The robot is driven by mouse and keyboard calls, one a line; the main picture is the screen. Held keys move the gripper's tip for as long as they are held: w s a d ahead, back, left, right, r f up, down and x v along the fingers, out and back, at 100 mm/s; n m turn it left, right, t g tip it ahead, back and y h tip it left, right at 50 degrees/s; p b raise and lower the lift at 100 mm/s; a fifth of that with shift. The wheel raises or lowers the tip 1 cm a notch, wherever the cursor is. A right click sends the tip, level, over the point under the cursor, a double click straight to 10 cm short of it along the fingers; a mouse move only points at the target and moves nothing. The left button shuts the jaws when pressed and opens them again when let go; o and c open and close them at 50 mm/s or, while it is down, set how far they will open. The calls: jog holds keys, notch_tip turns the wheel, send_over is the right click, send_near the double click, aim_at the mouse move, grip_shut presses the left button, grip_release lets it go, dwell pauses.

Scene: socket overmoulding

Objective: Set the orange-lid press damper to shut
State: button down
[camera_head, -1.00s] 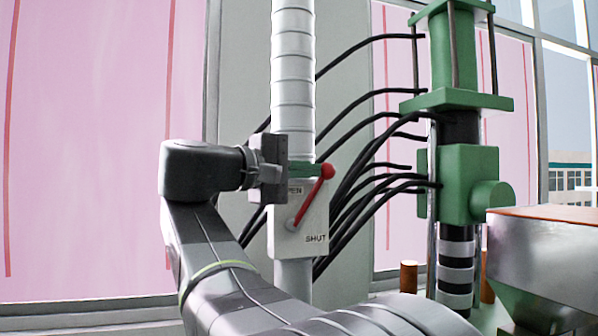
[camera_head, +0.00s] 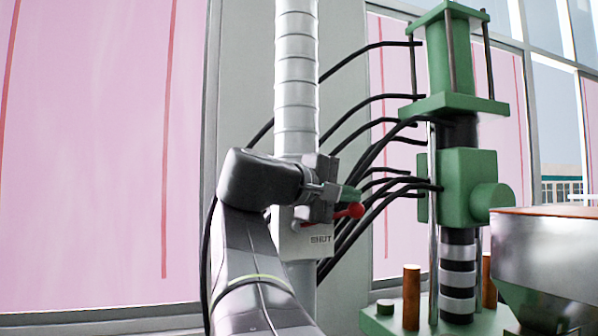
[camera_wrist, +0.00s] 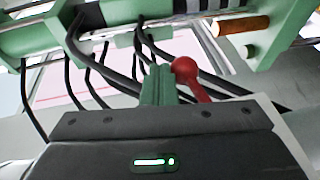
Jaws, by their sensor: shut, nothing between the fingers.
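The damper box (camera_head: 320,245) is a pale box on a silver duct (camera_head: 296,80), with SHUT printed low on its face. Its red lever knob (camera_head: 356,210) sits to the right of the box, and the lever slopes only slightly upward from the pivot, which my gripper partly hides. My gripper (camera_head: 350,193) has green fingers, shut and empty, just above the knob. In the wrist view the fingers (camera_wrist: 157,85) stand close beside the knob (camera_wrist: 185,68); I cannot tell whether they touch. The box's upper label is hidden behind my gripper.
A green press (camera_head: 470,175) with black hoses (camera_head: 375,125) stands behind, to the right. A metal hopper (camera_head: 550,255) with an orange-brown top is at the right edge. Pink window panels (camera_head: 90,150) are behind. Hoses pass close behind the damper.

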jog(key=shift+d+f+b, duration=0.2)
jog(key=shift+f+b, duration=0.25)
jog(key=shift+f, duration=0.45)
